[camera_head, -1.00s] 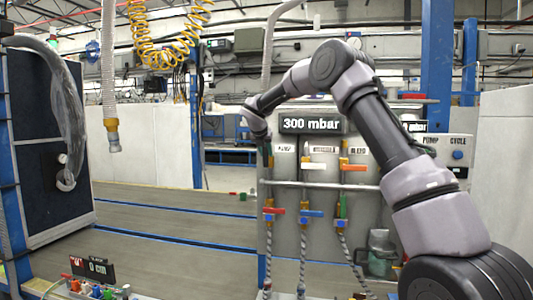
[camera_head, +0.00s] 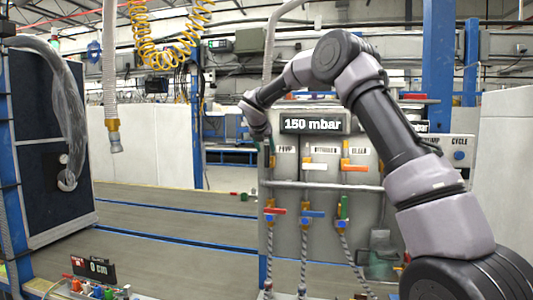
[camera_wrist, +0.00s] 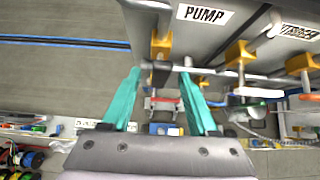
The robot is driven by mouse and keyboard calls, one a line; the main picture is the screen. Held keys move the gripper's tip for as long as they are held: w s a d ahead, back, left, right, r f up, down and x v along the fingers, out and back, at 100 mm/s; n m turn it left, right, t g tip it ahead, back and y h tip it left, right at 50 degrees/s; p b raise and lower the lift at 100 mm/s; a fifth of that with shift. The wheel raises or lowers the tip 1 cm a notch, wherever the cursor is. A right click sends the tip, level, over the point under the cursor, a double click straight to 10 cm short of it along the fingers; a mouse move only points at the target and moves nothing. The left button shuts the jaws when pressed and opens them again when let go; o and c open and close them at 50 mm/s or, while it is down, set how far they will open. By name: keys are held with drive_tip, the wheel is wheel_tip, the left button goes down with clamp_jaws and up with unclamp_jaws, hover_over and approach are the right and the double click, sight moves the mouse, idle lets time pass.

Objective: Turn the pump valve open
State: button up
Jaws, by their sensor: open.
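My gripper (camera_wrist: 160,73) is open, with one teal finger on each side of the space just below this valve. I cannot tell whether either finger touches the handle. In the head view my gripper (camera_head: 271,153) is at the panel's left edge, beside the PUMP label (camera_head: 286,149), and the pump valve is mostly hidden by it. The display (camera_head: 311,124) above reads 150 mbar.
Valves with white (camera_head: 314,166) and orange (camera_head: 355,168) handles stand right of the pump valve. A horizontal rail (camera_head: 325,185) crosses below, with red, blue and green-handled hose valves under it.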

drive_tip(key=v, duration=0.7)
drive_tip(key=shift+s+r, duration=0.2)
drive_tip(key=shift+r, duration=0.05)
drive_tip(key=s+d+r+m+g, duration=0.1)
drive_tip(key=s+d+r+m, duration=0.1)
drive_tip(key=s+d+m, duration=0.4)
drive_tip(key=s+d+r+m+y, duration=0.1)
drive_tip(key=s+d+m, duration=0.3)
drive_tip(key=s, duration=0.5)
drive_tip(key=s+d+r+m+g, duration=0.1)
drive_tip(key=s+d+r+m, duration=0.1)
drive_tip(key=s+d+m, duration=0.35)
drive_tip(key=s+d+f+m+y, duration=0.1)
drive_tip(key=s+f+m+y, duration=0.1)
drive_tip(key=s+m, duration=0.8)
drive_tip(key=s+d+f+m+y, duration=0.1)
drive_tip(key=s+f+m, duration=0.4)
drive_tip(key=s+m, duration=0.6)
drive_tip(key=s+y, duration=0.1)
drive_tip(key=s, duration=0.3)
drive_tip(key=shift+d+f+t, duration=0.2)
drive_tip(key=shift+t, duration=0.1)
